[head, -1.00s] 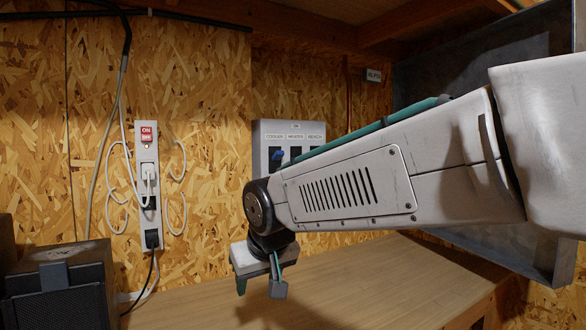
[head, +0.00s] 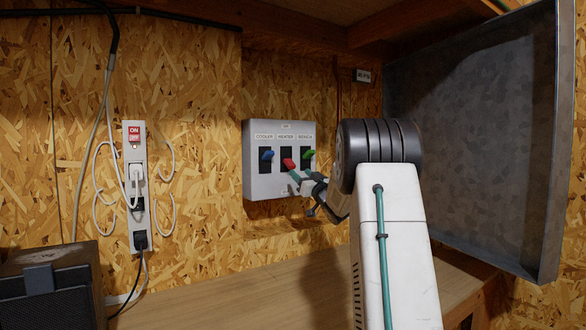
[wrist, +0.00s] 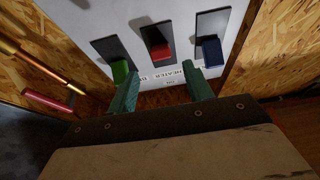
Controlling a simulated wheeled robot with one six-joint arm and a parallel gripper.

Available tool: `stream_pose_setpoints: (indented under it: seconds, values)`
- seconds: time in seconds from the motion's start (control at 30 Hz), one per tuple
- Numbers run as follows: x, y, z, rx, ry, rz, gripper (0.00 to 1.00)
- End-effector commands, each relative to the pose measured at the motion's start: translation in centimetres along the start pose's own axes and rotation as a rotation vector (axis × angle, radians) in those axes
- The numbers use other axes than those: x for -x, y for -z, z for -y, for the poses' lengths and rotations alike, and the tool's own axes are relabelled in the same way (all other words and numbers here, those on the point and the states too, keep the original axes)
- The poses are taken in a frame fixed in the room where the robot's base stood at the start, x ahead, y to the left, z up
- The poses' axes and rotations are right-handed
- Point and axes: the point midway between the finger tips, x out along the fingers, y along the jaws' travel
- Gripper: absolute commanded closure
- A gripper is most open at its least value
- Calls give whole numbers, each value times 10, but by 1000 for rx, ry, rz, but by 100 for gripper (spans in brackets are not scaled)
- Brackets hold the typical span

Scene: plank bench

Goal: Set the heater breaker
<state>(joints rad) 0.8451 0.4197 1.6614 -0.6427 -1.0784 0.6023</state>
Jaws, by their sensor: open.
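The breaker box (head: 250,185) is a light grey panel on the back wall, with slots labelled COOLER, HEATER and BENCH. The red heater lever (head: 289,164) sits in the middle slot, lower than the blue cooler lever (head: 267,155) at left and the green bench lever (head: 308,154) at right. My gripper (head: 304,177) is open and empty, just below and in front of the box. In the wrist view the box appears upside down. The red lever (wrist: 160,52) lies just beyond my gripper's teal fingertips (wrist: 160,70), lined up with the gap, and I see no contact.
A power strip (head: 137,215) with plugs and cords hangs on the wall at left. A dark grey box (head: 50,285) stands at lower left. The box's metal door (head: 470,140) or panel stands at right, near my arm. The wooden bench top (head: 250,295) is mostly clear.

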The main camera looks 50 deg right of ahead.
Motion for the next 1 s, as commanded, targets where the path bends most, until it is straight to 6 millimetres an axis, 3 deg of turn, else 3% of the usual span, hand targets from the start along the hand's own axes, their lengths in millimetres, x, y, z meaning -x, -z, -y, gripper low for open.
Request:
stream_pose_setpoints:
  seconds: [0.33, 0.73, 0.77, 0.9, 1.0]
  values:
    - [-54, 0, 3, 0, 2, 0, 49]
    - [-65, 0, 3, 0, 0, 2, 49]
    - [-65, 0, 3, 0, 0, 2, 52]
    - [-65, 0, 2, 0, 0, 2, 91]
    - [-66, -1, -1, 0, -1, 2, 94]
